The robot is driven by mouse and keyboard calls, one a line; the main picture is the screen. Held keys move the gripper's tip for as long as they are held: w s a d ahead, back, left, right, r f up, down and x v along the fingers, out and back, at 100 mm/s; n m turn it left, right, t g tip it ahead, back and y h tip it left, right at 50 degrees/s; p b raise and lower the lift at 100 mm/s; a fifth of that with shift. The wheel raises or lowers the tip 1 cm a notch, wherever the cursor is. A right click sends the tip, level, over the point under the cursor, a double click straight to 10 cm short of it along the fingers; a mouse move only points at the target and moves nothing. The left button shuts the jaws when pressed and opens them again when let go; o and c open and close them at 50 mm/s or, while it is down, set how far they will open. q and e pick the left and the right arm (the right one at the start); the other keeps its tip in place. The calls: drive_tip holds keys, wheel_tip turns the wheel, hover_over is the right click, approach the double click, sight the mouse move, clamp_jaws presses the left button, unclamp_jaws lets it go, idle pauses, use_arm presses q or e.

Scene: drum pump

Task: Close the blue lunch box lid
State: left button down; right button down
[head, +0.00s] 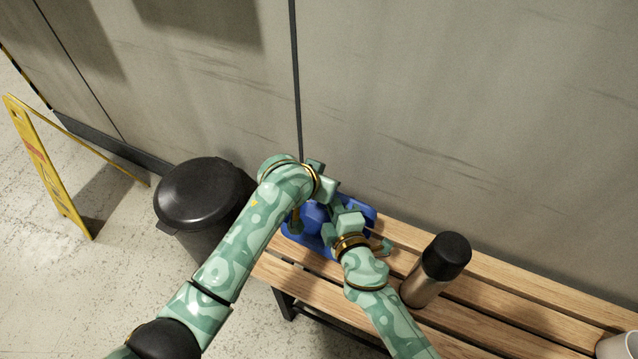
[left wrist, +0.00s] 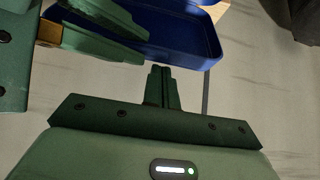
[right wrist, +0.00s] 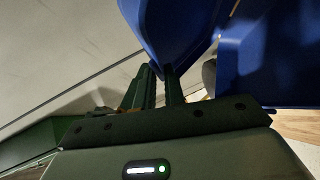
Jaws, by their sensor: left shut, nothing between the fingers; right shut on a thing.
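The blue lunch box (head: 369,214) sits at the left end of the wooden bench, largely covered by my two arms. My left gripper (left wrist: 160,72) is shut and empty, its fingertips close to the rim of a blue tray-like part (left wrist: 190,42) of the box. My right gripper (right wrist: 162,72) is shut on the edge of a blue panel (right wrist: 168,28), which looks like the lid. The panel is tilted, and another blue part (right wrist: 262,60) of the box shows beside it. The hinge and the exact lid angle are hidden.
A steel bottle with a black cap (head: 444,257) stands on the bench (head: 500,297) right of the box. A white cup (head: 618,346) is at the far right. A black bin (head: 204,192) stands left of the bench. A wall (head: 450,100) rises close behind.

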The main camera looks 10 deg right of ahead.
use_arm(q)
drive_tip(key=shift+s+a+f, duration=0.15)
drive_tip(key=shift+s+a, duration=0.05)
drive_tip(key=shift+s, duration=0.05)
